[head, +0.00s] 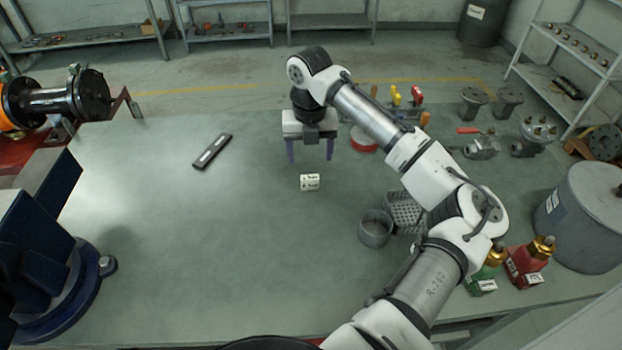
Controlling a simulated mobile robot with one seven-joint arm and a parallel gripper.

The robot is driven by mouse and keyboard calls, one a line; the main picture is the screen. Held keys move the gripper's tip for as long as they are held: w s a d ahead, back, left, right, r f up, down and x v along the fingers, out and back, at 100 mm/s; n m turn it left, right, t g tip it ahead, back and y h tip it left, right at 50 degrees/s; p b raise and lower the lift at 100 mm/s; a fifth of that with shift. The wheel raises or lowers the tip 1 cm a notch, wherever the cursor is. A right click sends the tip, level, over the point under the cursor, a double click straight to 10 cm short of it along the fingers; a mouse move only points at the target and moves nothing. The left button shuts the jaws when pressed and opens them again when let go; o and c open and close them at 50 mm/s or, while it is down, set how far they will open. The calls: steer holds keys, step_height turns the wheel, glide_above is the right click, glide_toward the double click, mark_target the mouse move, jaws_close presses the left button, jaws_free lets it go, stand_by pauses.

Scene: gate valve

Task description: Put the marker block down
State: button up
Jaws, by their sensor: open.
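The marker block (310,182) is a small white block with dark print on its side. It rests on the green bench top (200,255) near the middle of the head view. My gripper (310,158) hangs over the bench just behind the block, pointing down. Its two fingers are spread wide and nothing shows between them. The block lies apart from the fingers, in front of and below them in the picture.
A black bar (212,151) lies to the left. A round metal cup (375,229) and a perforated basket (405,212) stand to the right. A blue vise (45,250) fills the left front. The bench between vise and cup is clear.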

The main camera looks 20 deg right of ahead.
mark_target(310, 177)
step_height(310, 177, down, 3)
steer(key=shift+f, duration=0.2)
steer(key=shift+s+f+p, duration=0.1)
steer(key=shift+f+p, duration=1.2)
steer(key=shift+f, duration=1.4)
steer(key=shift+c, duration=0.5)
steer(key=c, duration=1)
steer(key=shift+r, duration=0.15)
